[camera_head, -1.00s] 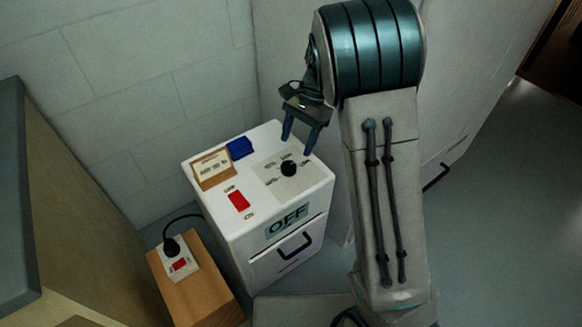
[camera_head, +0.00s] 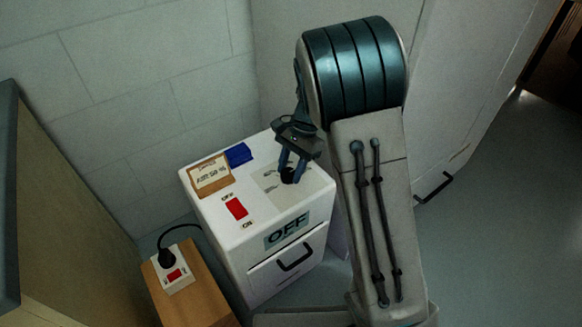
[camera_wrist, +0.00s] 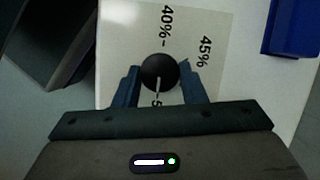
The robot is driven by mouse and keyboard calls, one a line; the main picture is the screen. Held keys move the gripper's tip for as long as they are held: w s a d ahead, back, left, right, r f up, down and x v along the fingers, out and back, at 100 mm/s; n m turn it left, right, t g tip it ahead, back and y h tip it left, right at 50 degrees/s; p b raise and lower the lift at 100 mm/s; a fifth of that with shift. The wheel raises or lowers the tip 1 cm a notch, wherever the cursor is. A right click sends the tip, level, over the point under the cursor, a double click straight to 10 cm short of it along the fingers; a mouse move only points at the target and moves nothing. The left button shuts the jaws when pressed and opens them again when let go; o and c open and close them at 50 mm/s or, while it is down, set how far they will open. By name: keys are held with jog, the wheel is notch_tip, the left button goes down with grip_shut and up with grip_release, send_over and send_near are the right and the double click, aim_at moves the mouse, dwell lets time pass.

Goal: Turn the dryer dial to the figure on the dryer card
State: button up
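The dryer (camera_head: 235,265) is a white box by the wall, with OFF on its front panel (camera_head: 287,231). Its black dial (camera_head: 289,175) is on top at the right, and it also shows in the wrist view (camera_wrist: 159,68). The dial's white pointer points down in the wrist view, towards a partly hidden label starting with 5; 40% and 45% show above it. The dryer card (camera_head: 212,178) stands on top at the back left, too small to read. My gripper (camera_head: 291,172) points down with its fingers against both sides of the dial, apparently closed on it.
A red switch (camera_head: 236,208) lies on the dryer top between OFF and ON labels. A blue block (camera_head: 238,154) sits behind, beside the card. A plugged-in socket (camera_head: 174,268) with a red switch is on a wooden block (camera_head: 196,300) at the left. Walls stand close behind.

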jog(key=shift+r+n+p, duration=0.15)
jog(key=shift+n+p, duration=0.15)
jog(key=shift+p, duration=0.1)
jog(key=shift+w+a+r+n+g+h+p, duration=0.15)
jog(key=shift+n+g+h+p, duration=0.15)
jog(key=shift+n+p, duration=0.7)
jog(key=n+h+p, duration=0.1)
jog(key=n+p, duration=0.1)
jog(key=p, duration=0.1)
jog(key=n+p, duration=0.2)
jog(key=n+h+p, duration=0.1)
jog(key=n+p, duration=0.1)
jog(key=shift+a+n+g+h, duration=0.2)
jog(key=shift+n+g+h, duration=0.1)
jog(key=shift+g, duration=0.1)
jog(key=shift+a+f+n+h+p, duration=0.15)
jog(key=shift+n+h+p, duration=0.35)
jog(key=shift+n+p, duration=0.5)
jog(key=shift+f+n, duration=0.1)
jog(key=shift+n, duration=0.3)
jog(key=o, duration=1)
